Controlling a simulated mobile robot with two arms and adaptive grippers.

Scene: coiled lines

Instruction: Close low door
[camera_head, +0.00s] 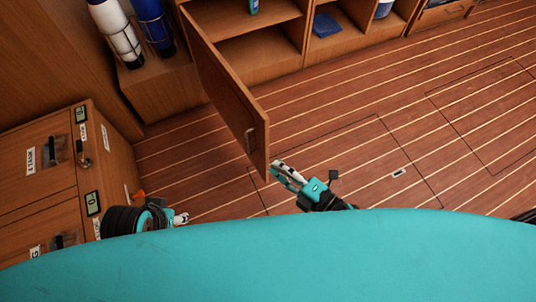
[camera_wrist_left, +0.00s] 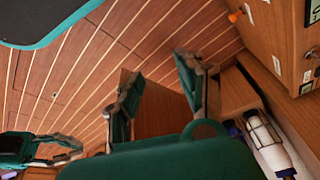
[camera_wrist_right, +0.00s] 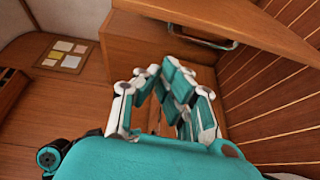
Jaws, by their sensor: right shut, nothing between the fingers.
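The low door (camera_head: 230,95) is a wooden panel standing open from the cabinet, swung out over the floor. Its handle (camera_head: 250,140) is near the free end and also shows in the right wrist view (camera_wrist_right: 205,38). My right gripper (camera_head: 284,172) is shut and empty, just right of the door's free end; its fingers (camera_wrist_right: 163,75) show below the handle in its wrist view. My left gripper (camera_head: 181,218) is left of the door, low over the floor. Its fingers (camera_wrist_left: 157,72) are spread with nothing held, and a wooden panel (camera_wrist_left: 160,110) shows beyond them.
A wooden drawer unit (camera_head: 50,160) with latches stands at the left. White and blue cylinders (camera_head: 118,35) stand behind it. Open shelves (camera_head: 260,48) hold a blue item (camera_head: 326,25). The plank floor (camera_head: 380,120) right of the door is clear.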

